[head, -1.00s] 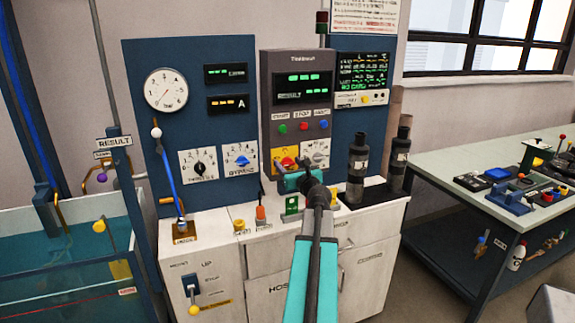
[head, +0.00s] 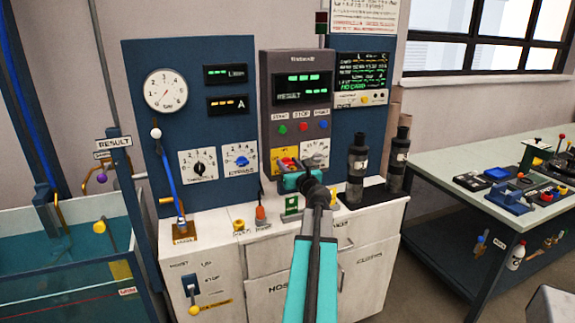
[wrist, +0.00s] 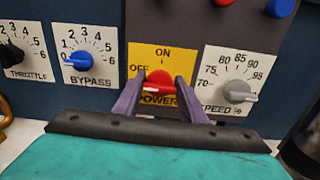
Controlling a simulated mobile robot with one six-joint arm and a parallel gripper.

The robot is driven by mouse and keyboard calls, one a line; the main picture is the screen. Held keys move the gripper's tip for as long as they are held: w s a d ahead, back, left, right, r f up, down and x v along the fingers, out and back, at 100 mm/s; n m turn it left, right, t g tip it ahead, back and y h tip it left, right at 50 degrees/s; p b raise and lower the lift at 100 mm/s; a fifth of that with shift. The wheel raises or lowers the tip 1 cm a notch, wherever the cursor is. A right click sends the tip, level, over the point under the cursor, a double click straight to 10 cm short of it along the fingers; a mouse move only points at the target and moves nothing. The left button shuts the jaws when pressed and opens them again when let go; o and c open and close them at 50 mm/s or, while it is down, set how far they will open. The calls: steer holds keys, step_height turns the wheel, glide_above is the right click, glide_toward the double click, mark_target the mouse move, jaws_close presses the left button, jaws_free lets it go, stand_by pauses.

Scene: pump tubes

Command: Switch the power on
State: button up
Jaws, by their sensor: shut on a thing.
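The red POWER knob (wrist: 160,78) sits on a yellow plate (wrist: 145,54) marked OFF at its upper left and ON at its top. Its grip bar lies roughly level in the wrist view; I cannot tell which mark it points to. My gripper (wrist: 158,84) is shut on the knob, one purple finger on each side. In the head view my gripper (head: 291,171) is at the foot of the grey control panel (head: 297,62), over part of the knob. The panel's green display (head: 303,86) is lit with dashes.
The SPEED knob (wrist: 237,91) is close on the right, and the blue BYPASS knob (wrist: 78,60) is to the left. Green, red and blue buttons (head: 303,127) are above. Dark bottle-like cylinders (head: 357,165) stand right of my gripper. A white cabinet (head: 265,255) is below.

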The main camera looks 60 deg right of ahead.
steer(key=shift+r, duration=0.15)
steer(key=m+p, duration=0.3)
steer(key=p, duration=0.1)
steer(key=shift+r+m, duration=0.15)
steer(key=shift+m, duration=0.25)
steer(key=m+p, duration=0.4)
steer(key=shift+d, duration=0.1)
steer(key=m+p, duration=0.5)
steer(key=m, duration=0.1)
steer(key=shift+m+p, duration=0.35)
steer(key=shift+m, duration=0.05)
steer(key=shift+f+m+p, duration=0.25)
steer(key=shift+m+p, duration=0.85)
steer(key=shift+m, duration=0.4)
steer(key=o, duration=1.1)
steer(key=shift+f, duration=0.15)
steer(key=shift+c, duration=0.2)
steer(key=shift+s, duration=0.1)
